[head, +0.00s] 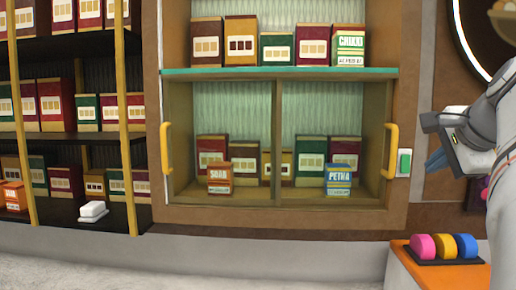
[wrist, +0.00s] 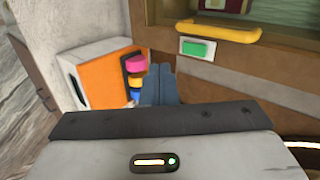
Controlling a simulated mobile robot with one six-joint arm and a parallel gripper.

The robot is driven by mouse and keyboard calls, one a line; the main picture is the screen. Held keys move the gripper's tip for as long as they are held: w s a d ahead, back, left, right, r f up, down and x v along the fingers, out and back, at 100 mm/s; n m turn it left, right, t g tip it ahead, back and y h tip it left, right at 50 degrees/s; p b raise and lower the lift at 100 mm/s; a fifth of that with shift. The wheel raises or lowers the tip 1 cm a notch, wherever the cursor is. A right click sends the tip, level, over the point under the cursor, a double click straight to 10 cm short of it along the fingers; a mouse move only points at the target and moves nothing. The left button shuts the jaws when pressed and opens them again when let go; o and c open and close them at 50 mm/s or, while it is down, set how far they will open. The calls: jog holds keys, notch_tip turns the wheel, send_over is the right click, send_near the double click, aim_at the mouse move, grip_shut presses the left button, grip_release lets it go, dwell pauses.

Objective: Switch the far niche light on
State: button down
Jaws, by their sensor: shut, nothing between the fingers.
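A green rocker switch on a white plate (head: 404,162) is on the wooden frame just right of the niche's right yellow handle. It also shows in the wrist view (wrist: 197,47), below the yellow handle. My gripper (head: 436,160) is to the right of the switch in the head view, its blue fingers shut and empty. In the wrist view the fingers (wrist: 160,82) are together, below and left of the switch, apart from it in the picture. The niche (head: 172,205) has two glass panes with boxes inside. I cannot tell whether its light is on.
Yellow handles (head: 391,150) (head: 166,147) stick out at both sides of the niche. An orange-sided counter (head: 418,272) with pink, yellow and blue discs (head: 444,246) stands below my gripper. Shelves of boxes (head: 75,141) are at left. Floor at lower left is clear.

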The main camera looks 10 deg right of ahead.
jog(key=r, duration=0.1)
jog(key=d+r, duration=0.1)
jog(key=s+r+m, duration=0.1)
jog(key=shift+d, duration=0.25)
jog(key=p, duration=0.2)
send_near(406, 171)
notch_tip(406, 171, down, 3)
jog(key=shift+w+d+f+p, duration=0.15)
jog(key=shift+w+f+p, duration=0.05)
jog(key=shift+w, duration=0.6)
jog(key=shift+w+d+f+p, duration=0.15)
jog(key=shift+w+f, duration=0.05)
jog(key=shift+w, duration=0.6)
jog(key=shift+w+d+f+p, duration=0.15)
jog(key=shift+w+p, duration=0.05)
jog(key=shift+w, duration=0.6)
